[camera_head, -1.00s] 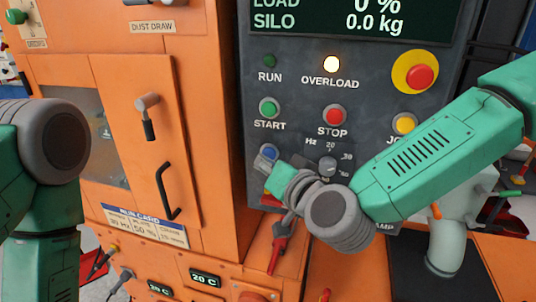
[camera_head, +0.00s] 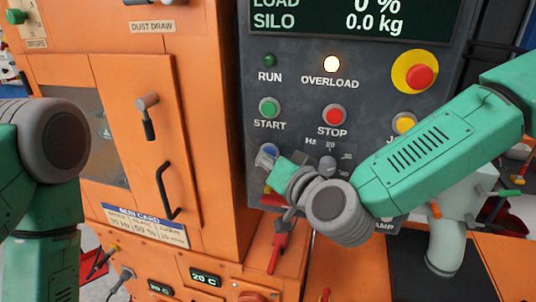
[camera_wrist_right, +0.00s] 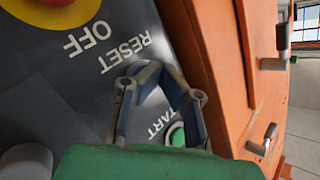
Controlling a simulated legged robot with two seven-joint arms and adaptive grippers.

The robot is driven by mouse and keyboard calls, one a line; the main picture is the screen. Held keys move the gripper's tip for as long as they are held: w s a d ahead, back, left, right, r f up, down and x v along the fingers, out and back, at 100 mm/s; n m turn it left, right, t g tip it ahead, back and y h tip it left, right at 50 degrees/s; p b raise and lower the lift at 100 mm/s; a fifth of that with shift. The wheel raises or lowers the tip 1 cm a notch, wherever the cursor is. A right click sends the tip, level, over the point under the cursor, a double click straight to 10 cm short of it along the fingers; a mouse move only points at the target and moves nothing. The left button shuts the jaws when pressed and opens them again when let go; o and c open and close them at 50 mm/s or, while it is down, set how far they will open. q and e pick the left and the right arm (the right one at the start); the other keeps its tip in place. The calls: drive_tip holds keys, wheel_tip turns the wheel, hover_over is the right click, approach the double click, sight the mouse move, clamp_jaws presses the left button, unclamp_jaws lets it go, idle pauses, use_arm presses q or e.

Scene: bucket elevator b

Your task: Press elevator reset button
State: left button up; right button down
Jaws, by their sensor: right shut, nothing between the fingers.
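The blue reset button (camera_head: 269,150) sits on the dark control panel (camera_head: 300,110), below the START button. My right gripper (camera_head: 265,160) is shut and empty, with its tips at the blue button and covering part of it. In the right wrist view the shut fingertips (camera_wrist_right: 148,72) are just by the RESET label (camera_wrist_right: 125,52), which appears upside down. A bit of blue shows between the fingers there. I cannot tell whether the tips touch the button. My left arm shows at the left edge, but its gripper is out of view.
The green START button (camera_head: 269,107), red STOP button (camera_head: 333,116), yellow button (camera_head: 404,124) and red emergency stop (camera_head: 420,77) are nearby. The amber OVERLOAD lamp (camera_head: 331,64) is lit. A grey knob (camera_head: 327,162) is close right of my gripper. An orange cabinet (camera_head: 210,100) stands left.

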drive_tip(key=shift+w, duration=0.15)
idle(0.4)
drive_tip(key=shift+s+a, duration=0.25)
drive_tip(key=shift+s, duration=0.6)
drive_tip(key=shift+s+a, duration=0.25)
drive_tip(key=shift+s, duration=0.55)
drive_tip(key=shift+s+a, duration=0.25)
drive_tip(key=shift+s, duration=0.5)
drive_tip(key=shift+s+a, duration=0.25)
drive_tip(key=shift+s, duration=0.55)
